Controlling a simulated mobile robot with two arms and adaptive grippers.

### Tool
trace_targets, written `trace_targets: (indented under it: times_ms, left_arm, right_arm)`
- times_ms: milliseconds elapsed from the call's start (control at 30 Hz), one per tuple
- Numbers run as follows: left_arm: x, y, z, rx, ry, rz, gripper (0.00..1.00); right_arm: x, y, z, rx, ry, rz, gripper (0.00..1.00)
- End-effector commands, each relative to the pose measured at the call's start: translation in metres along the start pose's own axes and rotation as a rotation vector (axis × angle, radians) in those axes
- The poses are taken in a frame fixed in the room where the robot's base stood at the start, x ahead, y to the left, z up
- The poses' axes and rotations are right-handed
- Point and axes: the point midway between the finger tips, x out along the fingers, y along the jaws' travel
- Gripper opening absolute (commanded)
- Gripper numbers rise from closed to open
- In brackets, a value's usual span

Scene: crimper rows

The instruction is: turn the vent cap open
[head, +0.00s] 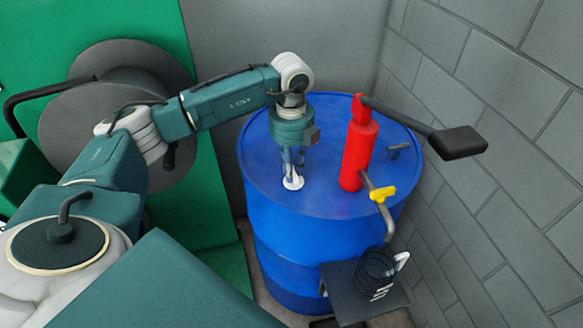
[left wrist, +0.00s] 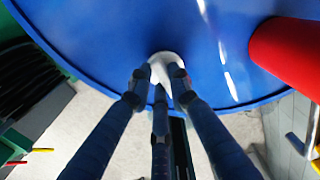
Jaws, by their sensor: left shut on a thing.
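The white vent cap (head: 292,183) sits on the top of the blue drum (head: 262,160), near its front left edge. My left gripper (head: 292,172) reaches down over the cap from above, and its fingers are shut on it. In the left wrist view the fingers (left wrist: 160,80) close around the white cap (left wrist: 165,58), which is partly hidden between them. How far the cap is turned cannot be told. My right gripper is not in view.
A red pump (head: 358,150) with a black-gripped lever (head: 458,142) stands right of the cap on the drum. A yellow-handled tap (head: 382,194) sticks out at the front right. A small dark shelf (head: 345,290) holds a black coil. Grey block walls (head: 480,90) close in on the right.

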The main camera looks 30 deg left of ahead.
Motion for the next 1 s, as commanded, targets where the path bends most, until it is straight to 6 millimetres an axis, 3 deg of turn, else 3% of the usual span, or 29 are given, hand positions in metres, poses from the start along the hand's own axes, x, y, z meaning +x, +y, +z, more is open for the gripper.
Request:
trace_targets:
  times_ms: [367,400,500,833,1000]
  left_arm:
    - [-0.003,-0.001,0.003,-0.010,-0.006,-0.006,0.00]
    - [-0.003,-0.001,0.003,-0.010,-0.006,-0.006,0.20]
    - [-0.002,-0.001,0.002,-0.009,-0.005,-0.005,0.38]
    - [-0.003,-0.001,0.001,-0.006,-0.002,-0.003,0.38]
    - [-0.025,-0.001,0.002,-0.005,-0.005,-0.005,0.38]
  right_arm:
    - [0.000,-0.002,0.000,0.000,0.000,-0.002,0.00]
    - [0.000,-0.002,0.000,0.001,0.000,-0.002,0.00]
    - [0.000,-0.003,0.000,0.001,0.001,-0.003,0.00]
    - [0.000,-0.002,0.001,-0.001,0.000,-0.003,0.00]
    - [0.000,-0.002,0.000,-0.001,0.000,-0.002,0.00]
